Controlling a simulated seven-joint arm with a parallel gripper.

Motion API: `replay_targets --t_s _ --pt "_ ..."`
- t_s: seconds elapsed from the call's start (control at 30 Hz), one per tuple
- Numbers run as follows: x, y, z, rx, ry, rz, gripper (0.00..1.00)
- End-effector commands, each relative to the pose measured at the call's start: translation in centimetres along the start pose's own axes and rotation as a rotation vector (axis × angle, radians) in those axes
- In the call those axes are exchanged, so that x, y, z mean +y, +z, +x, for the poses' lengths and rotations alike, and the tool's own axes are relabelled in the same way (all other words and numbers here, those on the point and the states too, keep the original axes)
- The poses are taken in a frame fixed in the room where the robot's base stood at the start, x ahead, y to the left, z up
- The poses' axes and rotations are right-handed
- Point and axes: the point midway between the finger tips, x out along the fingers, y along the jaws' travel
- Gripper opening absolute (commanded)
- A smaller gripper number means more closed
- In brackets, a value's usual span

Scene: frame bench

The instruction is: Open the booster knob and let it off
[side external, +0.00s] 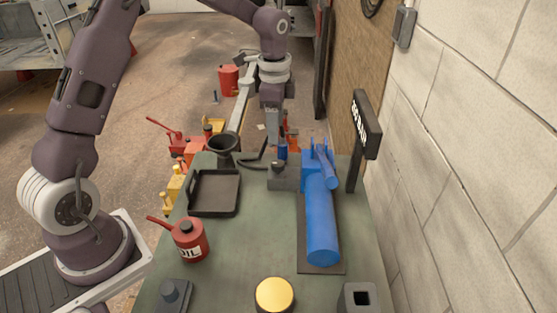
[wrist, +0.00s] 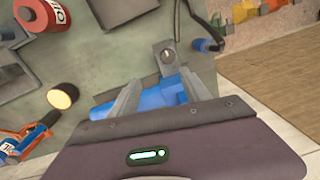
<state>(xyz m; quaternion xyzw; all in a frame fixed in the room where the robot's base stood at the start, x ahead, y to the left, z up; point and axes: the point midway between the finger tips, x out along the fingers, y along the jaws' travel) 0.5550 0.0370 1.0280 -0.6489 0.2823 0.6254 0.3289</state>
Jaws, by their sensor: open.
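A blue cylindrical unit (side external: 321,225) lies lengthwise on a dark base plate at the right of the bench, with upright blue parts at its far end. No part is clearly marked as the booster knob. A small grey block (side external: 284,178) stands left of the unit's far end. In the wrist view, a grey block with a round fitting (wrist: 167,57) is just beyond the fingertips. My gripper (side external: 272,128) points down over the bench's far end. It is open (wrist: 163,88), with the blue unit (wrist: 150,100) showing between and below its fingers; contact is not visible.
A red oil can (side external: 190,241), a black tray (side external: 236,196) and a gold-topped round thing (side external: 275,295) stand on the green bench (side external: 250,235). A dark sign (side external: 366,122) rises at the right near the wall. The bench middle is clear.

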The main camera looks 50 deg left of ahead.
Motion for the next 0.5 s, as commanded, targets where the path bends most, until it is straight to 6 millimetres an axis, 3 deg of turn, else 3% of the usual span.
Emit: replay_targets --t_s 0.03,0.1,0.5 --pt "-1.1 -0.1 2.5 -0.001 0.032 0.036 0.55" --pt "-2.0 -0.2 4.9 0.000 0.056 0.081 0.55" --pt "-2.2 -0.2 12.0 0.002 0.078 0.117 0.55"
